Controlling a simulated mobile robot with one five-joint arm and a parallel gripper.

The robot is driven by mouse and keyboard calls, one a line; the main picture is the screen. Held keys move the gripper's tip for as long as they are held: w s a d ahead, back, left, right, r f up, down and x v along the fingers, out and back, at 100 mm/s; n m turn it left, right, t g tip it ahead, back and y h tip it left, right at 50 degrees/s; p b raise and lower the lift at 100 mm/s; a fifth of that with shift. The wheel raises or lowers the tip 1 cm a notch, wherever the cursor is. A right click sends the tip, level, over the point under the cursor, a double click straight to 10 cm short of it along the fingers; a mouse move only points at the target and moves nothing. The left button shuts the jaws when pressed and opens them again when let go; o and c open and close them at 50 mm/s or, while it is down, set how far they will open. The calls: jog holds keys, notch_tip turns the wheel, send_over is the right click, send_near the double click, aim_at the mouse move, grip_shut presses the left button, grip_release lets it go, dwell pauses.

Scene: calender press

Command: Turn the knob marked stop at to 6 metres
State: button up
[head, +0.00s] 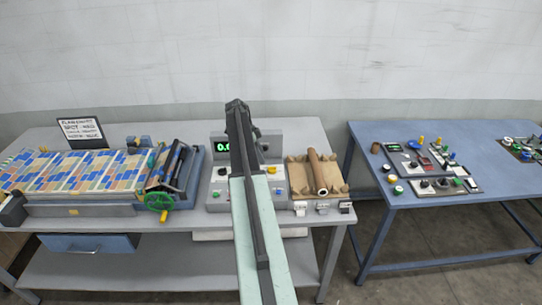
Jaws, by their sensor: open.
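A grey control panel (220,196) with several knobs and buttons stands on the left table. Its green digital display (223,146) is partly covered by my arm, and I can read only "0.0" or similar. The labels are too small to read, so I cannot tell which knob is marked stop at. My gripper (238,106) is raised in front of the panel, apart from it. Its fingers are seen nearly edge-on and hold nothing visible.
Left of the panel is a press with a patterned sheet (75,172), rollers and a green handwheel (158,201). A brown roll (317,172) lies at its right. A sign (82,133) stands at the back. A blue table (440,208) with more controls stands right, across a gap.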

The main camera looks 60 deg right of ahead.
aim_at(272, 167)
jog(key=shift+m, duration=0.4)
jog(key=b+x, duration=0.5)
jog(key=d+b+x, duration=0.1)
jog(key=b+x, duration=0.1)
jog(key=x, duration=0.1)
jog(key=shift+s+d+b, duration=0.15)
jog(key=shift+s+b, duration=0.15)
jog(key=shift+s, duration=0.15)
jog(key=shift+r, duration=0.2)
